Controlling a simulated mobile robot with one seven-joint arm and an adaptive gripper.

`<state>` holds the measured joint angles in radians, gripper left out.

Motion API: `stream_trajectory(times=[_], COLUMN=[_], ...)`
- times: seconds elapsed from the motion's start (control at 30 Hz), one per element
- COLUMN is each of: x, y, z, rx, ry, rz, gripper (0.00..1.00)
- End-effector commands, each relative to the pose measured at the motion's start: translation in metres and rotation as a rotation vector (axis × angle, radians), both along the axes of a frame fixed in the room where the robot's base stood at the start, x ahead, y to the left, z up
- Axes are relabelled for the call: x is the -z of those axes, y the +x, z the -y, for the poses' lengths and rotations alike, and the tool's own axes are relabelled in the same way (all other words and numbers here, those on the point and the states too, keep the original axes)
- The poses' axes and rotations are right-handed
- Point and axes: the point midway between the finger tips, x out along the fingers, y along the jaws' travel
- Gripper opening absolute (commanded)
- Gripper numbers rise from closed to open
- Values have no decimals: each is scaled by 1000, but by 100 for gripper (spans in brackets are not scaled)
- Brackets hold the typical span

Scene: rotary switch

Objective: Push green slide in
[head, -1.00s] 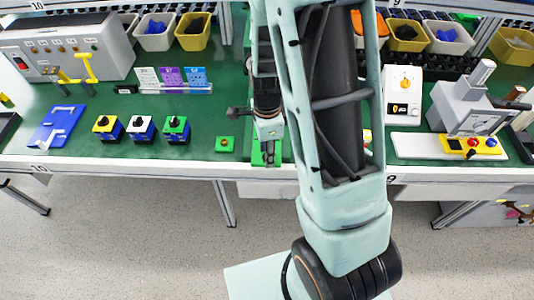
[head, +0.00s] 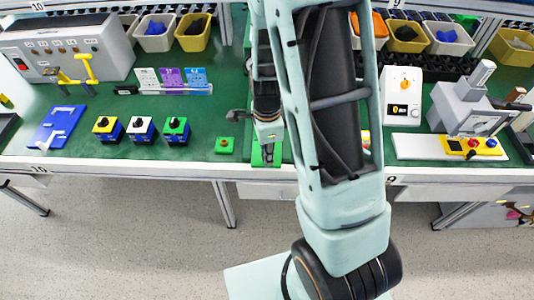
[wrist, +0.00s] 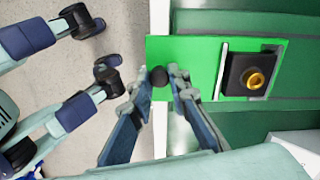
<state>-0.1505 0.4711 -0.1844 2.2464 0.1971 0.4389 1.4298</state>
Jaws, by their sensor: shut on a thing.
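The green slide is a flat bright green plate (wrist: 198,52) in the wrist view, lying across the table's white front edge. It carries a small black knob (wrist: 158,77) at its outer end and a black block with a brass-coloured button (wrist: 256,80) further in, behind a thin upright rim. My gripper (wrist: 162,78) is shut on the black knob, one finger on each side. In the head view the green slide (head: 257,156) shows only partly, at the front edge, under my gripper (head: 269,160), which points down and hides most of it.
Several rotary switch boxes, one with a green top (head: 176,131), stand further left. A white box with an orange knob (head: 402,95) stands to the right.

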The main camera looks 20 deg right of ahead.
Motion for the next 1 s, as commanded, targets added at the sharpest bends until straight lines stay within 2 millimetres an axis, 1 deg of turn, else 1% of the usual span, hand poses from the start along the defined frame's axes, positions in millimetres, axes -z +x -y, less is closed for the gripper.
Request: stream_trajectory(times=[0.07, 0.17, 0.4, 0.5, 0.6, 0.7, 0.97, 1.0], x=[0, 0, 0, 0, -1, -1, -1, -1], y=[3, 13, 58, 72, 80, 83, 83, 83], z=[1, 4, 19, 23, 25, 26, 26, 26], rx=[0, 2, 1, 1, 1, 1, 0, 0], ry=[0, 0, -1, 0, 0, 1, 1, 1], rz=[1, 3, 4, 5, 3, 4, 3, 3], gripper=[0, 0, 0, 0, 0, 0, 0, 20])
